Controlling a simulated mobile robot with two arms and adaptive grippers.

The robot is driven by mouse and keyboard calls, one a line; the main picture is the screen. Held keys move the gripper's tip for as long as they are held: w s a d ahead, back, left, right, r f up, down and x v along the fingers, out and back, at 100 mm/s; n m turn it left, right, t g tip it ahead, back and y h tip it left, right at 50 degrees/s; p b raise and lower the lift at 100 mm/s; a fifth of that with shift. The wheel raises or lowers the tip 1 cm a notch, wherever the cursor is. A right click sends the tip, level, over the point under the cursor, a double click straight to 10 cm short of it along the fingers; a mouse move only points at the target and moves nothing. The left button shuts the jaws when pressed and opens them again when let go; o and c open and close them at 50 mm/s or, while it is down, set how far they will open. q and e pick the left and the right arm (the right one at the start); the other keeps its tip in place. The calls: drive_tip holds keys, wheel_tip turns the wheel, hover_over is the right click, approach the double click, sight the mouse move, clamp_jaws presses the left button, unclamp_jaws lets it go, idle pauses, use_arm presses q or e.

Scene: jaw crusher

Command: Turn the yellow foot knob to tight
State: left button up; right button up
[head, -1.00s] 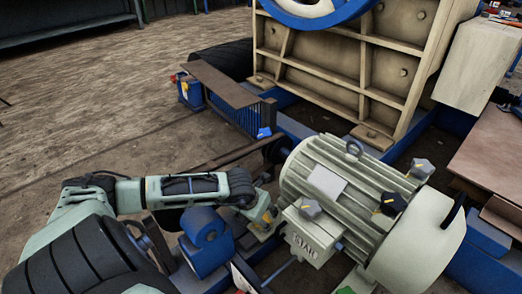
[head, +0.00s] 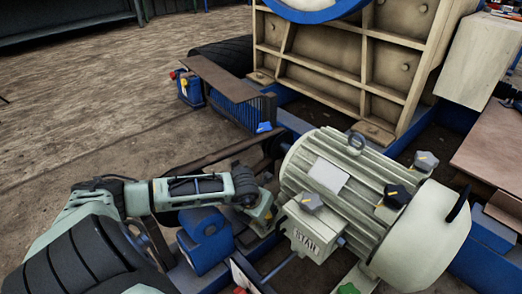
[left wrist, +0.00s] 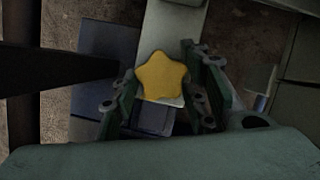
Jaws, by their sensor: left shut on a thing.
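The yellow foot knob (left wrist: 163,76) is star-shaped and shows in the left wrist view, between the fingers of my left gripper (left wrist: 162,84). The fingers stand on both sides of it and are shut on it. In the head view my left gripper (head: 262,204) is low beside the motor's left foot. There the knob is mostly hidden by the gripper and wrist. My right gripper is not in either view.
A blue bracket (head: 204,240) sits close to my left wrist. A green knob (head: 348,288) shows at the bottom edge. Open floor (head: 90,100) lies at the left.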

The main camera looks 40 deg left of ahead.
use_arm(q)
drive_tip(key=shift+a, duration=0.2)
drive_tip(key=c, duration=0.4)
drive_tip(key=shift+o, duration=0.2)
drive_tip(key=shift+m, duration=0.3)
drive_tip(key=m, duration=0.1)
drive_tip(key=m+h+p, duration=0.1)
drive_tip(key=m, duration=0.1)
drive_tip(key=shift+a+r, duration=0.1)
drive_tip(key=shift+a, duration=0.2)
drive_tip(key=shift+w+a+m+g+h, duration=0.15)
drive_tip(key=shift+m+h, duration=0.4)
drive_tip(key=shift+m, duration=0.8)
drive_tip(key=shift+w+m+g+h, duration=0.15)
drive_tip(key=shift+m+h, duration=0.4)
drive_tip(key=shift+m, duration=0.8)
drive_tip(key=o, duration=0.8)
drive_tip(key=shift+o, duration=1.4)
drive_tip(key=shift+s, duration=0.1)
drive_tip(key=shift+d, duration=0.2)
